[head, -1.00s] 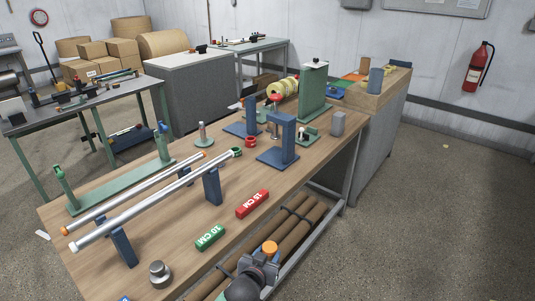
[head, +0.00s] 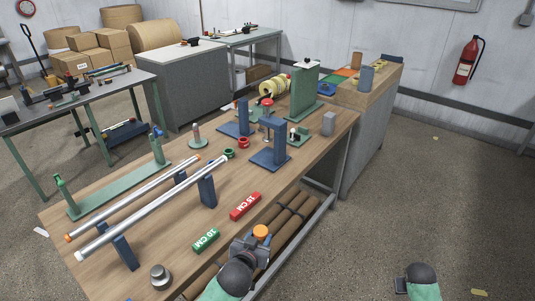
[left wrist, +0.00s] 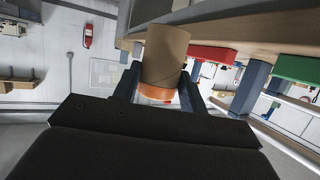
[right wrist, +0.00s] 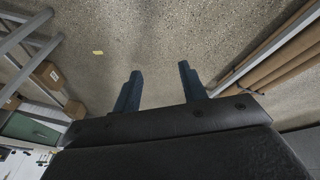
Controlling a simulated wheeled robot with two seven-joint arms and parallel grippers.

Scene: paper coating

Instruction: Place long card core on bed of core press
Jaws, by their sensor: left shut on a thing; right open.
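My left gripper (head: 258,239) is in front of the table's front edge, above the lower shelf. It is shut on a brown card core (left wrist: 166,52) with an orange end; in the head view only the orange end (head: 261,231) shows clearly. The core press is probably the front blue stand (head: 280,138) with a flat blue base (head: 268,160) toward the table's far right. The held core is well apart from it, to its front. My right gripper (right wrist: 158,88) is open and empty over the bare floor; its fingers are not clear in the head view.
A red 15 CM block (head: 246,206) and a green 10 CM block (head: 206,239) lie near the front edge of the wooden table (head: 165,232). Two long rollers (head: 150,208) rest on stands to the left. Brown rolls (head: 288,222) lie on the lower shelf.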

